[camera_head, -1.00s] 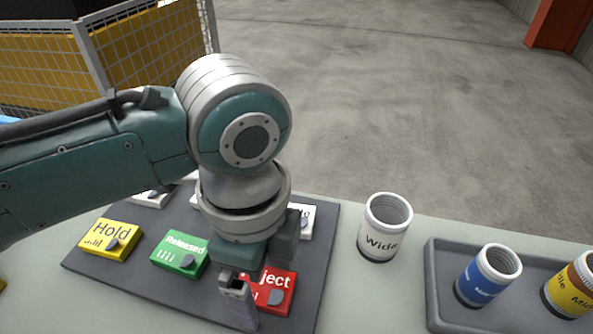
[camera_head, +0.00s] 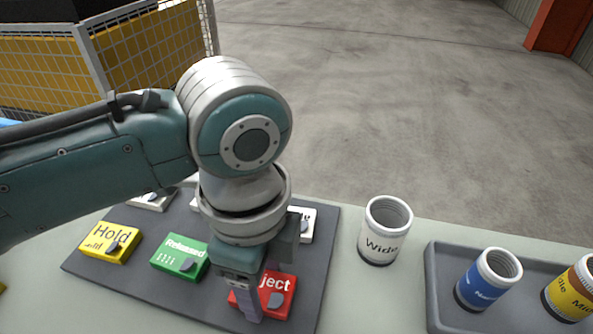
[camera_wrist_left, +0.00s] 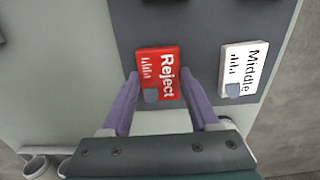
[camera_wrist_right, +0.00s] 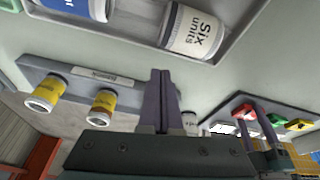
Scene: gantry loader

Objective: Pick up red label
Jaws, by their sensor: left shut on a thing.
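The red label (camera_head: 284,284), marked "Reject" with a grey knob, lies on the dark grey board (camera_head: 130,285) near its front right. In the head view my left gripper (camera_head: 251,312) is over its left part and hides the start of the word. In the left wrist view the red label (camera_wrist_left: 157,66) sits between the two purple fingers of my left gripper (camera_wrist_left: 160,75), which is shut on it. The label still appears level with the board. In the right wrist view the fingers of my right gripper (camera_wrist_right: 160,75) are together, with nothing between them.
Green "Released" (camera_head: 180,258) and yellow "Hold" (camera_head: 110,243) labels lie to the left. White labels, including "Middle" (camera_wrist_left: 238,70), are on the board too. A white "Wide" can (camera_head: 384,230) stands right of the board, before a grey tray (camera_head: 432,285) with blue and yellow cans.

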